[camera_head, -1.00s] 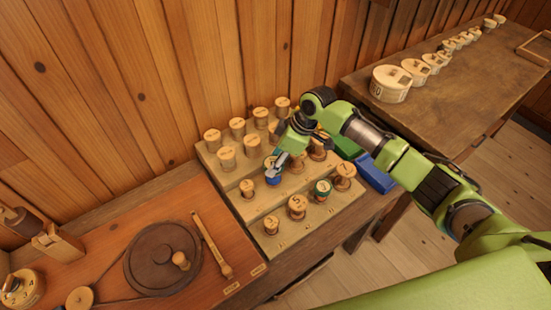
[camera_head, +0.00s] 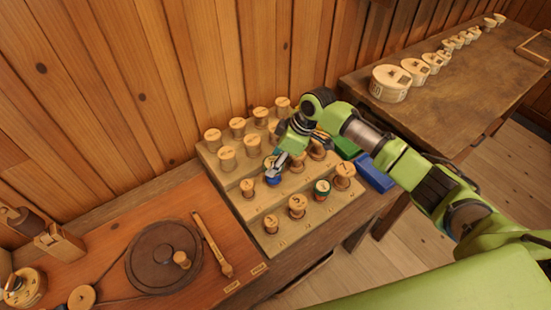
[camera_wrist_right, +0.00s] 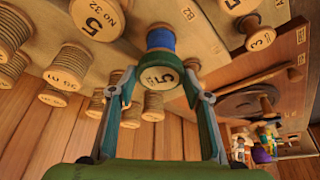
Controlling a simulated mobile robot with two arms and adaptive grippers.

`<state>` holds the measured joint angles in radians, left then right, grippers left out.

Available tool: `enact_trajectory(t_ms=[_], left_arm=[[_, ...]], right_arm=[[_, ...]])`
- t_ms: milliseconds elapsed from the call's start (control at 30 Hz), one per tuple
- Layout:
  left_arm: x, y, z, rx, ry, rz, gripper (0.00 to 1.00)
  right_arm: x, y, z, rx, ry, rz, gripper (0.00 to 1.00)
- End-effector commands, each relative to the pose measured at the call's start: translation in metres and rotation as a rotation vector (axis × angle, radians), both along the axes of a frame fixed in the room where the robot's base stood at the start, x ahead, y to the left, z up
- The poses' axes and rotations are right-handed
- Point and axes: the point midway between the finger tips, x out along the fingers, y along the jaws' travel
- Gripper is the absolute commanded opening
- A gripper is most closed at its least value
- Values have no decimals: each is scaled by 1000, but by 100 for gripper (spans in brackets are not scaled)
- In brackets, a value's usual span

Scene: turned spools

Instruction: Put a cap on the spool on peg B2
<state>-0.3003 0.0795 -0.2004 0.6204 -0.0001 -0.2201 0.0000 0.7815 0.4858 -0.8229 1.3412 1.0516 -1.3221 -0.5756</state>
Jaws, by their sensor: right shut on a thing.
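The spool with blue thread (camera_wrist_right: 161,40) stands on the stepped board (camera_head: 225,180), beside the B2 label in the right wrist view; it also shows in the head view (camera_head: 273,182). A pale round cap marked 5 (camera_wrist_right: 158,77) is at its top end. My right gripper (camera_wrist_right: 159,88) has its fingers on either side of this cap and is shut on it, with the cap in line with the spool. I cannot tell whether the cap is fully seated. In the head view, the right gripper (camera_head: 280,164) covers part of the spool. My left gripper is out of view.
Several other spools stand close around, such as one marked 5 (camera_head: 297,205) and one with green thread (camera_head: 322,189). A blue bin (camera_head: 375,174) and a green bin (camera_head: 345,147) lie to the right. A wooden wheel (camera_head: 150,250) is at left; a plank wall rises behind.

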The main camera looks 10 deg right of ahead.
Motion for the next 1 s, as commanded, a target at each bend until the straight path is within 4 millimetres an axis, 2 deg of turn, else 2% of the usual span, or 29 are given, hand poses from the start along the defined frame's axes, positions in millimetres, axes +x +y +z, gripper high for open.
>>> enact_trajectory(t_ms=[833,867,900,1000], left_arm=[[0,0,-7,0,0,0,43],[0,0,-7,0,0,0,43],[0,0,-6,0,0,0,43],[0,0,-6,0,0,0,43]], right_arm=[[0,0,-13,0,0,-1,30],[0,0,-12,0,0,-1,47],[0,0,-12,0,0,-1,52],[0,0,-12,0,0,-1,52]])
